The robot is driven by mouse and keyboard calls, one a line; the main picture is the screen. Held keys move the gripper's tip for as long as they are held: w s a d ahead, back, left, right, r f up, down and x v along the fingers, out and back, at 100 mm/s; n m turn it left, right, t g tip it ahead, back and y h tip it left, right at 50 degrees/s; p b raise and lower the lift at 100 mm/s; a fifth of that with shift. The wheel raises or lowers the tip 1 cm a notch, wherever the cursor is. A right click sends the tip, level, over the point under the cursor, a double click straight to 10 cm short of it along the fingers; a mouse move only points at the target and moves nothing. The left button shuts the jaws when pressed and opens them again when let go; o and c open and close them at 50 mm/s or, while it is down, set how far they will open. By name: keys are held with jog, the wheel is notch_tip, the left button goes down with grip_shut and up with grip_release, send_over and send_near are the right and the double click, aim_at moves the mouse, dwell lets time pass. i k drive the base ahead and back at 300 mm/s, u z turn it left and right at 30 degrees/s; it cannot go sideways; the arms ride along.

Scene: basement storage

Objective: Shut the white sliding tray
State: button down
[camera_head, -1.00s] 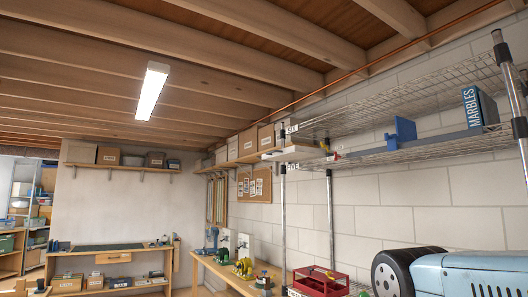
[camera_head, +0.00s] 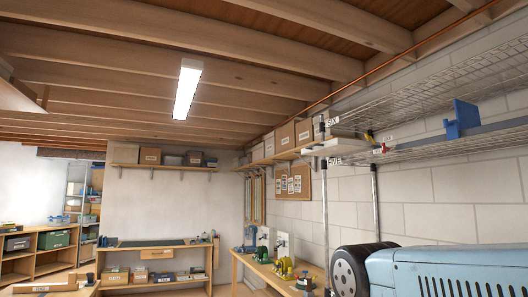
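A flat white tray (camera_head: 324,149) is at the left end of the wire shelf, right of the middle of the view. It juts out past the shelf's upright, so it looks pulled partly out. Something small, yellow and dark, shows at its right end, too small to name. My gripper is not in view, and neither is my arm.
The wire shelf (camera_head: 430,150) runs along the block wall and bears a blue bracket-like piece (camera_head: 463,117). Below are a blue machine (camera_head: 450,270) and a black tyre (camera_head: 350,270). A workbench (camera_head: 262,272) stands beyond; boxes line a high wooden shelf.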

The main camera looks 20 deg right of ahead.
aim_at(337, 147)
jog(key=u, duration=0.35)
jog(key=i, duration=1.5)
jog(key=z, duration=0.25)
